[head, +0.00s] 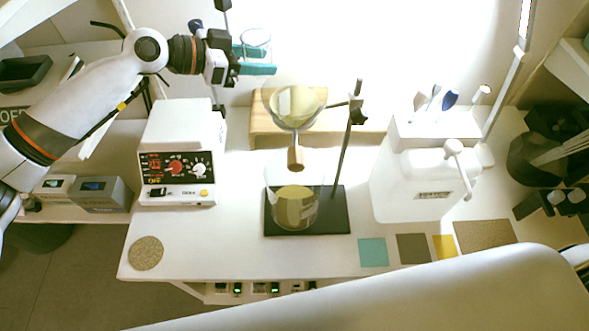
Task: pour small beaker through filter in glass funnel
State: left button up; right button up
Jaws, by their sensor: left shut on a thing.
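My left gripper (262,60) is at the top, left of and beyond the funnel. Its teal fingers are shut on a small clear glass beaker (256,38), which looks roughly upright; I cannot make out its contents. The glass funnel (274,116) with a pale filter (297,101) in it hangs at the stand's clamp (355,104), its stem pointing down. A larger glass beaker (268,188) stands below it on the dark stand base (338,222), with a yellowish area showing low inside. My right gripper is out of the picture.
A white instrument with dials (180,160) stands left of the stand. A white container (400,190) stands to the right. A wooden piece (262,125) is behind the funnel. Coloured squares (373,252) and a round speckled mat (146,253) lie near the front edge.

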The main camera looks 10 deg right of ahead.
pick_arm(q)
jog(key=w+a+r, duration=0.1)
jog(key=w+r, duration=0.3)
jog(key=shift+a, duration=0.15)
